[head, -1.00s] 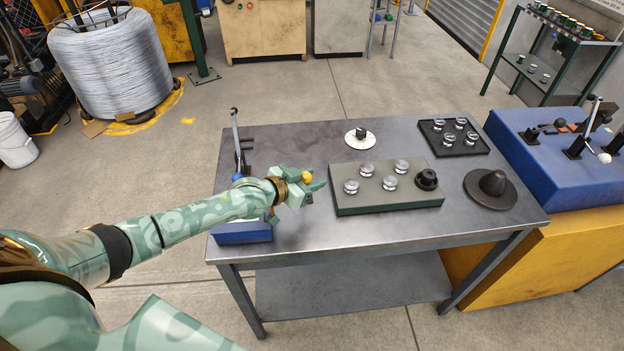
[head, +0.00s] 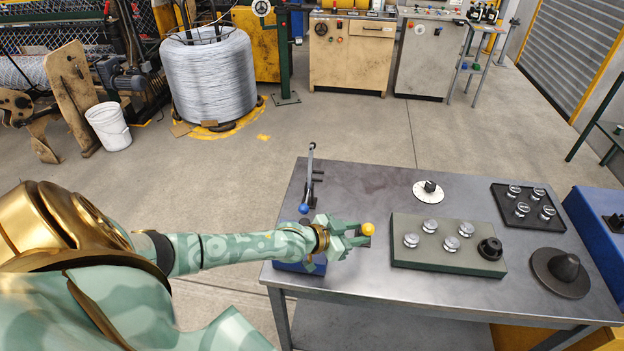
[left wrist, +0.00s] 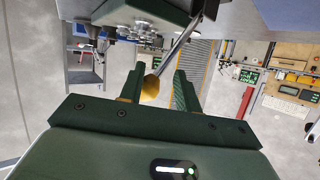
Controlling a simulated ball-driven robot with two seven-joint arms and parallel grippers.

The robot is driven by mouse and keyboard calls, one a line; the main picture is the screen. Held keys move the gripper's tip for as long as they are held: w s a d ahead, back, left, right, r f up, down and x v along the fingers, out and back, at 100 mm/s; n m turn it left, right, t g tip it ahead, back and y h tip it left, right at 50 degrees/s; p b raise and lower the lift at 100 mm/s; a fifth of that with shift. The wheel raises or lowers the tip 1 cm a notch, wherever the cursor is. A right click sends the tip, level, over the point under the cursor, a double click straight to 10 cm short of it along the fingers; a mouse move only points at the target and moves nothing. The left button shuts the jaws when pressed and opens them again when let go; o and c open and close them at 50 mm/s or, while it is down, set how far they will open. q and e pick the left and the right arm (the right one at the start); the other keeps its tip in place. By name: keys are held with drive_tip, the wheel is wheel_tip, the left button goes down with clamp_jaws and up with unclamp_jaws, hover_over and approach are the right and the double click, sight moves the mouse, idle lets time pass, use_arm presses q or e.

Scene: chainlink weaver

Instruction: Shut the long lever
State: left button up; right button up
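The long lever appears in the left wrist view as a silver rod (left wrist: 182,42) with a yellow knob (left wrist: 150,86) at its near end. In the head view, its yellow knob (head: 368,229) shows at my left fingertips, and its rod is mostly hidden. My left gripper (head: 358,237) is open at the knob. In the left wrist view, its two fingers (left wrist: 160,84) stand apart, with the knob near the left finger; I cannot tell whether they touch. The blue lever base (head: 300,267) is partly covered by my arm. My right gripper is not in view.
A silver lever (head: 309,165) stands upright behind my left arm, near a blue knob (head: 303,209). A green block (head: 440,262) with silver knobs lies to the right of my gripper. A white dial (head: 428,191), black tray (head: 505,205) and dark cone (head: 562,272) stand farther right.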

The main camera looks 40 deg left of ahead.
use_arm(q)
drive_tip(key=s+a+r+p, duration=0.1)
drive_tip(key=s+a+p, duration=0.3)
drive_tip(key=s, duration=0.8)
drive_tip(key=shift+s+p, duration=0.2)
drive_tip(key=shift+p, duration=1.15)
drive_tip(key=shift+r, duration=0.1)
drive_tip(key=p+v, duration=0.1)
drive_tip(key=v, duration=1.5)
drive_tip(key=shift+p, duration=0.3)
drive_tip(key=shift+a+r, duration=0.1)
drive_tip(key=shift+r, duration=0.05)
